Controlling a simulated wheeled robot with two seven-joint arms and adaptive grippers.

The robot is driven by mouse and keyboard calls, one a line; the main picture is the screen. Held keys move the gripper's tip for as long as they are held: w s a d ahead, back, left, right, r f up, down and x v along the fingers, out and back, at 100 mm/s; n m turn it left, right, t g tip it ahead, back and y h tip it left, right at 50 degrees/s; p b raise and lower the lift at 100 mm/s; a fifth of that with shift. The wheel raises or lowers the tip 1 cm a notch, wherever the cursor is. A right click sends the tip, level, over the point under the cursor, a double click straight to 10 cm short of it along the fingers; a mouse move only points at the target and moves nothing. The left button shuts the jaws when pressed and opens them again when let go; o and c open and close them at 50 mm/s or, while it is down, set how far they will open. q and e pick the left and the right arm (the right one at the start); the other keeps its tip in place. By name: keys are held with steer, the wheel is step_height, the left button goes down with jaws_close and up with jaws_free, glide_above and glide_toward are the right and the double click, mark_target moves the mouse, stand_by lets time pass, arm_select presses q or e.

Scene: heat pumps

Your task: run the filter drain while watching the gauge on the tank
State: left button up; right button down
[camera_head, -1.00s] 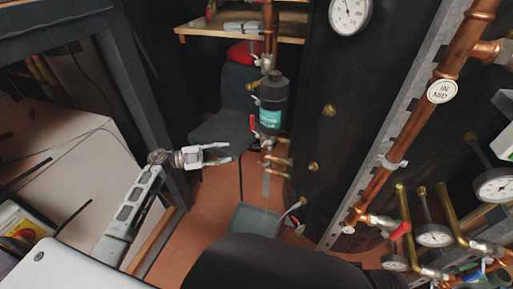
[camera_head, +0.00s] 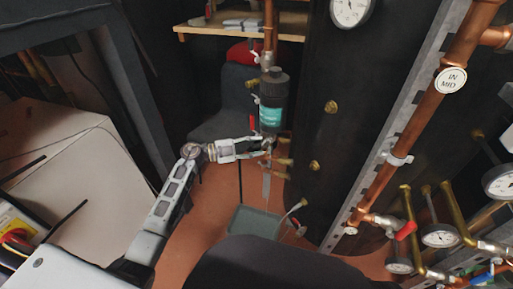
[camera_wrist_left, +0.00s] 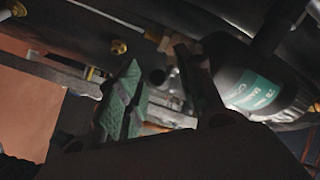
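The filter (camera_head: 272,100) is a black canister with a teal label, upright on a copper pipe beside the tank; it also shows in the wrist view (camera_wrist_left: 262,90). My left gripper (camera_head: 262,147) is just below the filter, at its drain fitting, which the fingers partly hide. In the wrist view the fingers (camera_wrist_left: 165,88) are apart, with a dark round fitting (camera_wrist_left: 157,75) showing between them; I cannot tell whether they touch it. The gauge (camera_head: 350,10) is on the black tank (camera_head: 330,60), its top cut off by the frame. My right gripper is out of view.
A grey-green tray (camera_head: 252,222) stands on the floor below the filter, with a pale narrow strip (camera_head: 266,188) above it. Copper pipes (camera_head: 390,155), valves and small gauges (camera_head: 440,236) fill the right. A white box (camera_head: 70,190) is at left.

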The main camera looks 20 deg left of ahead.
arm_select(q)
steer(key=shift+w+d, duration=0.2)
steer(key=shift+d, duration=0.1)
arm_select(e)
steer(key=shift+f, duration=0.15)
arm_select(q)
jaws_close()
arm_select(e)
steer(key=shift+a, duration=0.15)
arm_select(q)
steer(key=shift+p, duration=0.3)
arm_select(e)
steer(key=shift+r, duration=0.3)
